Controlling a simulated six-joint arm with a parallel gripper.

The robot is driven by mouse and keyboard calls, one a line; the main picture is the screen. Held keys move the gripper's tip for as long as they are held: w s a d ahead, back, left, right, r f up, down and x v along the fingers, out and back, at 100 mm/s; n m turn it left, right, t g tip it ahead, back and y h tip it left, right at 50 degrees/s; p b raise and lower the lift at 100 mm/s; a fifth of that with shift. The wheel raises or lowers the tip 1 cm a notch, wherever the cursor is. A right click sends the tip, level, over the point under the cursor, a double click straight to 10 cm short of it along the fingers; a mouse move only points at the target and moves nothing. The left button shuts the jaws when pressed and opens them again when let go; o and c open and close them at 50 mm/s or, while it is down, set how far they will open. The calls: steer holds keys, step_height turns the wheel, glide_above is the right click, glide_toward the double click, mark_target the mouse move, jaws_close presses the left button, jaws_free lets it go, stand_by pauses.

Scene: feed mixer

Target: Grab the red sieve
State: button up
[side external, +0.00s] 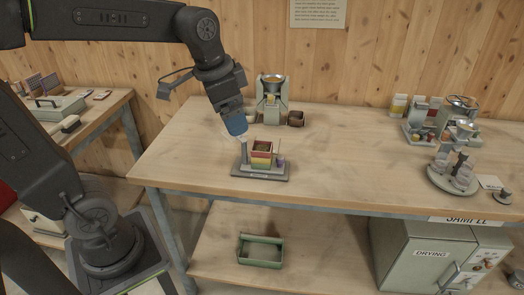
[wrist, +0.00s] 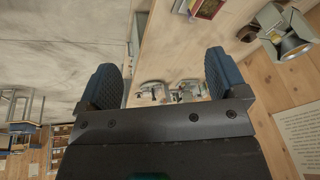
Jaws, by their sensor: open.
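A small square stack of coloured sieves (side external: 262,155) stands on a dark grey base on the bench, with a red layer (side external: 261,154) in its upper part and yellow below it. Part of the stack, with a red side (wrist: 208,9), shows at the top edge of the wrist view. My gripper (side external: 240,138) is just above and left of the stack in the side view, close to the post on the base. In the wrist view its two blue fingers (wrist: 162,65) are wide apart with nothing between them. Whether a finger touches the post is unclear.
A carousel (side external: 455,178) and other devices stand at the right. The bench middle is clear. A green tray (side external: 261,251) lies on the lower shelf.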

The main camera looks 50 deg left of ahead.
steer(key=w+a+f+m+g, duration=0.25)
steer(key=w+a, duration=0.25)
steer(key=w, duration=0.5)
steer(key=m, duration=0.3)
glide_above(262, 144)
steer(key=s+d, duration=0.1)
steer(key=d, duration=0.2)
step_height(262, 144, down, 4)
steer(key=shift+g, duration=0.45)
steer(key=f, duration=0.7)
steer(key=shift+s+a+f, duration=0.15)
steer(key=shift+s+f, duration=0.05)
steer(key=shift+f, duration=0.05)
steer(key=shift+a+f, duration=0.2)
steer(key=shift+f, duration=1.2)
steer(key=shift+a+f, duration=0.15)
steer(key=shift+f, duration=1.2)
steer(key=c, duration=1)
